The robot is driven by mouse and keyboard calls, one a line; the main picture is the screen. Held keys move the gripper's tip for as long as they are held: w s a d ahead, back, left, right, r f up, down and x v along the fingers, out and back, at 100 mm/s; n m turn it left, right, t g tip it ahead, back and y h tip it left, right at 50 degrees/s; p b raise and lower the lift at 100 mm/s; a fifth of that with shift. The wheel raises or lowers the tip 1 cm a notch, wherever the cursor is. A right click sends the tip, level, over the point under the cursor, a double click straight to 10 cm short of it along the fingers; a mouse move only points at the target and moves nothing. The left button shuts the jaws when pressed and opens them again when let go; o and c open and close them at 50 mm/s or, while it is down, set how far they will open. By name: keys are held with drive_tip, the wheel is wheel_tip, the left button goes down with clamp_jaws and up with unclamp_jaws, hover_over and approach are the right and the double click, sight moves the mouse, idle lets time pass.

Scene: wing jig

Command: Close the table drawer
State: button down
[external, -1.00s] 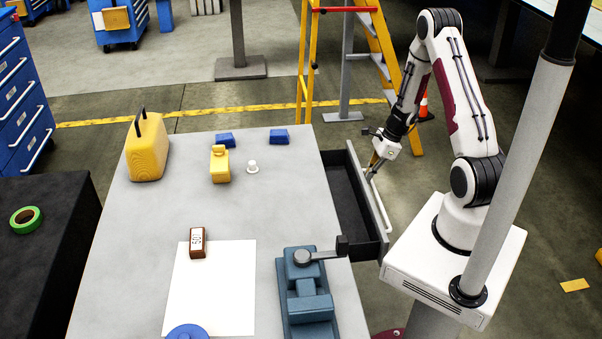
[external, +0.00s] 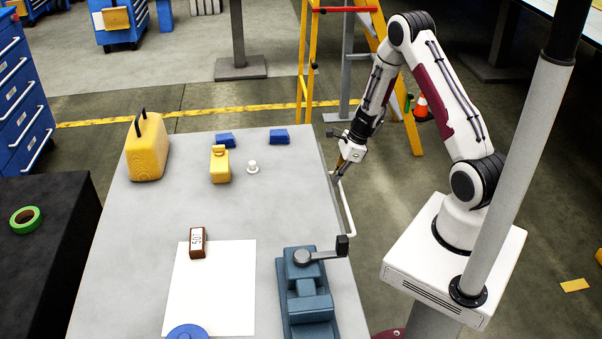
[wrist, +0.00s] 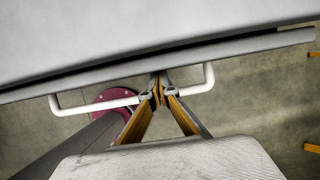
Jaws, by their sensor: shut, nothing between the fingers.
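The table drawer (wrist: 226,48) is pushed in under the grey table (external: 110,270). In the wrist view its front lies along the table edge, with a thin dark gap between them. The drawer's white bar handle (external: 347,206) sticks out on the table's right side; it also shows in the wrist view (wrist: 208,76). My gripper (external: 339,174) is at the drawer front, near the far part of the handle. In the wrist view its fingertips (wrist: 161,78) are together and empty, at the drawer front by the handle. The fingertips hide part of the handle.
A blue vise (external: 308,305) with a dark lever stands near the table's right edge. A yellow ladder (external: 388,60) stands behind my arm.

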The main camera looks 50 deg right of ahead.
idle(0.3)
drive_tip(key=shift+s+d, duration=0.8)
drive_tip(key=s+d+v, duration=0.1)
drive_tip(key=v, duration=0.9)
drive_tip(key=shift+s, duration=0.1)
drive_tip(key=shift+d, duration=0.15)
